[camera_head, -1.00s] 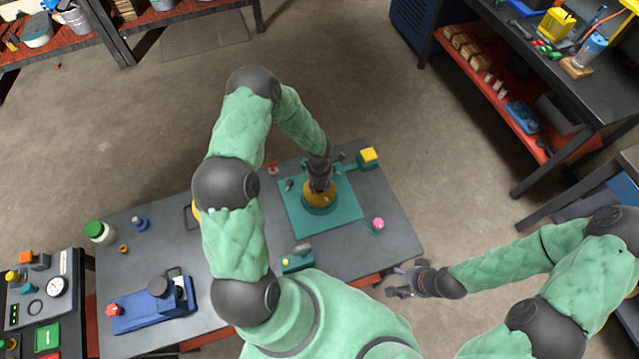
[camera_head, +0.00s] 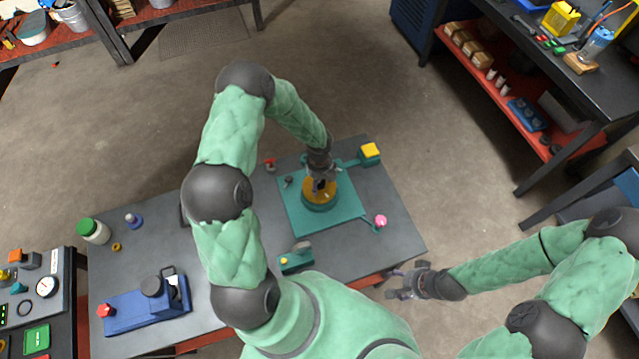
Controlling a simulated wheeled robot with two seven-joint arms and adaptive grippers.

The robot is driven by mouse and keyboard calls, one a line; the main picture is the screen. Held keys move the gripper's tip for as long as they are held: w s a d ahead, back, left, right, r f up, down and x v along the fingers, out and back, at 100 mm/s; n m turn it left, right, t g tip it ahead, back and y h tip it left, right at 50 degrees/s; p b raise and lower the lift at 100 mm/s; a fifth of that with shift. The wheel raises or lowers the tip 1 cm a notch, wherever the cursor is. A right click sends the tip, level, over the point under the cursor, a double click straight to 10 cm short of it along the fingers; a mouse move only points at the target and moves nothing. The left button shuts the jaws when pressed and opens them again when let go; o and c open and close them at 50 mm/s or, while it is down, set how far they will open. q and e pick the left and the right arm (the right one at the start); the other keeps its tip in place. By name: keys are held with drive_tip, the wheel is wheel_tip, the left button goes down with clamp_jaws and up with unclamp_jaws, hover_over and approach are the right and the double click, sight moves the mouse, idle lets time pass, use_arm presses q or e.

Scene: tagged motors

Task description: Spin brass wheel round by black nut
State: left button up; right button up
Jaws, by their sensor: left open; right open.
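The brass wheel (camera_head: 318,197) lies on a round teal base in the middle of a square teal plate (camera_head: 350,212) on the grey table. My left gripper (camera_head: 320,184) reaches down from above and covers part of the wheel. It is open. The black nut cannot be made out; it is probably hidden under the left gripper. Whether the fingers touch anything cannot be seen. My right gripper (camera_head: 400,284) is open and empty, off the right front edge of the table.
On the table (camera_head: 168,235) stand a yellow-topped block (camera_head: 369,152), a pink knob (camera_head: 380,220), a small teal fixture (camera_head: 297,258), a blue device (camera_head: 148,303) and a green-lidded jar (camera_head: 93,231). A dark bench (camera_head: 560,80) stands at the right.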

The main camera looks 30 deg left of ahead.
use_arm(q)
drive_tip(key=n+b, duration=0.3)
drive_tip(key=n, duration=0.2)
drive_tip(key=shift+f, duration=0.15)
drive_tip(key=shift+n+b, duration=0.55)
drive_tip(key=shift+n, duration=0.65)
drive_tip(key=shift+r, duration=0.2)
